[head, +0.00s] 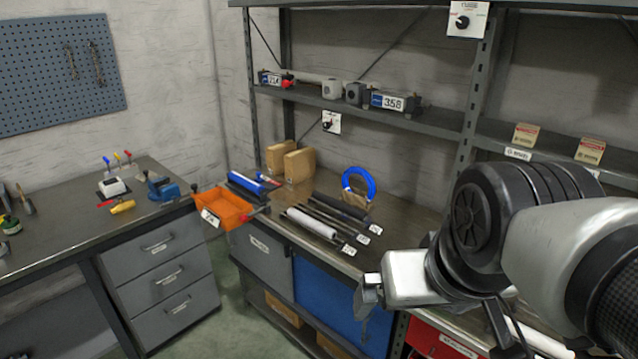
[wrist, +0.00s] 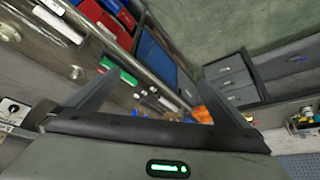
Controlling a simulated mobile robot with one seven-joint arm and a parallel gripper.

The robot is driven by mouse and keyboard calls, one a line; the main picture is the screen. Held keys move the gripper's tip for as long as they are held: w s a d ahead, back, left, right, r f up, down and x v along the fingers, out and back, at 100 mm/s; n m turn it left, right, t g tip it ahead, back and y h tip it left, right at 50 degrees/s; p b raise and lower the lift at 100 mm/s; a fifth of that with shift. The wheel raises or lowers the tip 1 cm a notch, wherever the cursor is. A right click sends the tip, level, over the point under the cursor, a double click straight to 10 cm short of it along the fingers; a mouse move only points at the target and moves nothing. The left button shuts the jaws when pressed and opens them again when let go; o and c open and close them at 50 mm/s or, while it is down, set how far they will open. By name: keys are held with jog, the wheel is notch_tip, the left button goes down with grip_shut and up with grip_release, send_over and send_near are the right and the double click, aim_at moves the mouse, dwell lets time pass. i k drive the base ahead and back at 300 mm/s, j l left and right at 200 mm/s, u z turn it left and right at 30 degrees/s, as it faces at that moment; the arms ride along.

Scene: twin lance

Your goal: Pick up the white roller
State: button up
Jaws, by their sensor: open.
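The white roller (head: 311,223) lies on the workbench top near its front edge in the head view, next to several dark rods with white tags. My gripper (head: 368,296) is to the right of the roller and apart from it, near the bench's front edge. In the wrist view its two fingers (wrist: 160,78) are spread, with nothing held between them.
An orange bin (head: 231,211) and a blue cylinder (head: 246,185) are left of the roller. A blue ring (head: 359,184) stands behind the rods. Wooden blocks (head: 299,165) stand at the back. A shelf (head: 415,126) overhangs the bench. Another bench (head: 60,225) is at left.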

aim_at(556, 349)
jog(key=i+z, duration=0.2)
jog(key=z, duration=0.15)
jog(key=i+z, duration=0.15)
jog(key=z, duration=0.2)
jog(key=i+z, duration=0.3)
jog(key=j, duration=0.3)
